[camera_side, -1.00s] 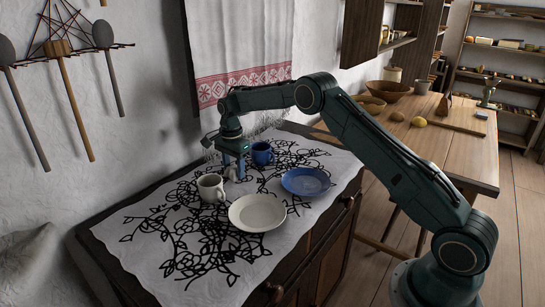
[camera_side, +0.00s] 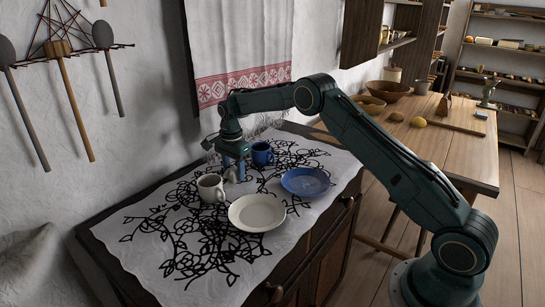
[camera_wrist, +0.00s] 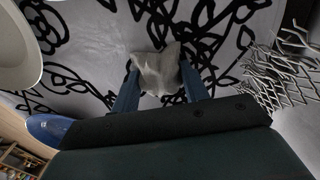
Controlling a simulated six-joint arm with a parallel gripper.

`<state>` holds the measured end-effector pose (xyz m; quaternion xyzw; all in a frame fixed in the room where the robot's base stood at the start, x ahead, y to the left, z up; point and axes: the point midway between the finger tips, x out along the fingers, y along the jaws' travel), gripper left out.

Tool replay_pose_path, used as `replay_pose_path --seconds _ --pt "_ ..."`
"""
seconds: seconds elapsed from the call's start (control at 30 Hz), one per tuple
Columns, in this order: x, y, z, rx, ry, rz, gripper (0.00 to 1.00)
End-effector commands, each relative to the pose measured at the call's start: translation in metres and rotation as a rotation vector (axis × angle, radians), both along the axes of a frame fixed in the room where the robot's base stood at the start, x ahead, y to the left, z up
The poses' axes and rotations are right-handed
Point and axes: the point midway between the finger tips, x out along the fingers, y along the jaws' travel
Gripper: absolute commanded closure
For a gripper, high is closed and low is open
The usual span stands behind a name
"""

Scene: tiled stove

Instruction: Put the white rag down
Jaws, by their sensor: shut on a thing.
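The white rag (camera_wrist: 160,72) is a small crumpled cloth between the two blue fingers of my gripper (camera_wrist: 158,90) in the wrist view. In the side view my gripper (camera_side: 236,175) is low over the patterned tablecloth (camera_side: 160,250), between the grey-white mug and the blue mug. My gripper is shut on the rag, which shows only as a small pale patch at the fingertips there. I cannot tell whether the rag touches the tablecloth.
A grey-white mug (camera_side: 211,188) stands just left of my gripper, a blue mug (camera_side: 261,154) just right and behind. A white plate (camera_side: 257,212) and a blue plate (camera_side: 306,181) lie in front and to the right. The tablecloth's front left is clear. A towel (camera_side: 245,85) hangs behind.

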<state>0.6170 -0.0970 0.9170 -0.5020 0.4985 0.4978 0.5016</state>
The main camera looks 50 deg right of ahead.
Motion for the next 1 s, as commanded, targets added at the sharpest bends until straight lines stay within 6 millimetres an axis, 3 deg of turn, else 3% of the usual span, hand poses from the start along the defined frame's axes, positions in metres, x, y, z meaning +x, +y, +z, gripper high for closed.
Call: replay_pose_path --seconds 0.03,0.07,0.17,0.67,1.0 --pt "-0.002 0.000 -0.013 0.002 0.010 0.000 0.84" --pt "-0.002 0.000 -0.013 0.002 0.010 0.000 0.53" --pt "-0.003 0.000 -0.014 0.002 0.012 0.000 0.34" --pt "-0.005 -0.001 -0.008 0.003 0.022 -0.002 0.34" --pt "-0.002 0.000 0.034 0.001 0.011 -0.001 0.34"
